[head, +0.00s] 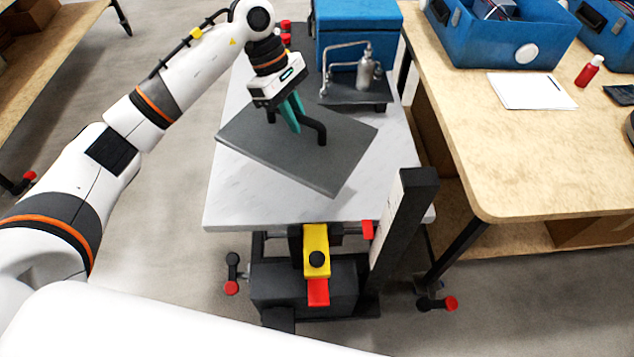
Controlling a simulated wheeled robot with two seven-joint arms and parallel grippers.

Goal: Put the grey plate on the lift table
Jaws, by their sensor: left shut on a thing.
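The grey plate (330,168) is a flat dark grey slab with a black bar handle on top. It shows over the light marble-patterned top of the lift table (240,209), turned at an angle to it. I cannot tell whether the plate touches the table top. My left gripper (293,118), with teal fingers, is shut at the plate's handle (321,132). The fingers partly hide the handle. My right gripper is not in view.
A blue box (358,38) and a small dark stand with metal fittings (366,75) are at the table's far end. A dark post (408,215) rises at the near right. A wooden workbench (500,150) with blue bins stands at right.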

